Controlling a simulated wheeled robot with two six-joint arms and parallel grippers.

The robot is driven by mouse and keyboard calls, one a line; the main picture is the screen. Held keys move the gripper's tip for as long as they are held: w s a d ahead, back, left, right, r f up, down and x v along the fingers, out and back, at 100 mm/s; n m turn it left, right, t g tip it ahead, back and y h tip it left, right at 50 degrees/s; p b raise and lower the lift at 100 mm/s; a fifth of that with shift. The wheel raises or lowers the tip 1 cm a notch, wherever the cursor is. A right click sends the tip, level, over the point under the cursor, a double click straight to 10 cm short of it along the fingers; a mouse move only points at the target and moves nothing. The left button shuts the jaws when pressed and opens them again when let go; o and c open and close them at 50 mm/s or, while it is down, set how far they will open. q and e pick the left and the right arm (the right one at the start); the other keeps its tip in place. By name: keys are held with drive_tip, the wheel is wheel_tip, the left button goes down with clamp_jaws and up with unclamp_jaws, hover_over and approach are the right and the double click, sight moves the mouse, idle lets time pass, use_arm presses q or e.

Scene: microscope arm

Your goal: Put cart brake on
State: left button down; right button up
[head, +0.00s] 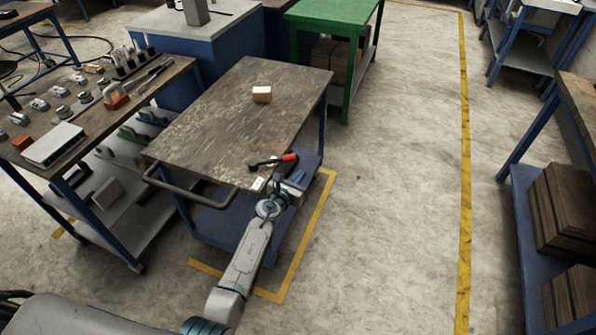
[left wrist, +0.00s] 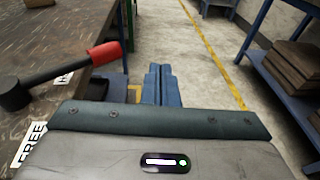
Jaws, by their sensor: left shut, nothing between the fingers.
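The cart (head: 215,125) has a worn dark top, blue legs and a black push handle at its near left side. Its brake lever (head: 268,162), black with a red grip, lies at the near right corner of the top. In the left wrist view the lever (left wrist: 58,78) points up and right from a black pivot at the left edge. A white "FREE" label (left wrist: 30,142) is near the pivot, and another partly hidden label (left wrist: 64,79) is beside the lever. My left gripper (head: 297,178) is shut and empty, just right of the lever; its closed fingers (left wrist: 161,85) appear apart from the red grip.
A small cardboard box (head: 262,94) sits on the cart top. A tool bench (head: 100,115) stands close to the left, a green table (head: 335,15) behind. Yellow floor tape (head: 310,235) edges the cart. Open floor (head: 400,150) lies to the right, before a blue shelf with brown boxes (head: 565,215).

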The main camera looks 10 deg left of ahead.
use_arm(q)
drive_tip(key=s, duration=0.1)
drive_tip(key=s+d+p, duration=0.1)
drive_tip(key=s, duration=0.1)
drive_tip(key=s+d, duration=0.1)
drive_tip(key=s, duration=0.1)
drive_tip(key=shift+s+d+r, duration=0.15)
drive_tip(key=shift+s+r, duration=0.1)
drive_tip(key=shift+r, duration=0.05)
use_arm(e)
drive_tip(key=shift+w+a+r, duration=0.55)
drive_tip(key=shift+a+r, duration=0.3)
drive_tip(key=shift+r, duration=0.05)
use_arm(q)
drive_tip(key=shift+s, duration=0.1)
use_arm(e)
drive_tip(key=shift+w, duration=0.15)
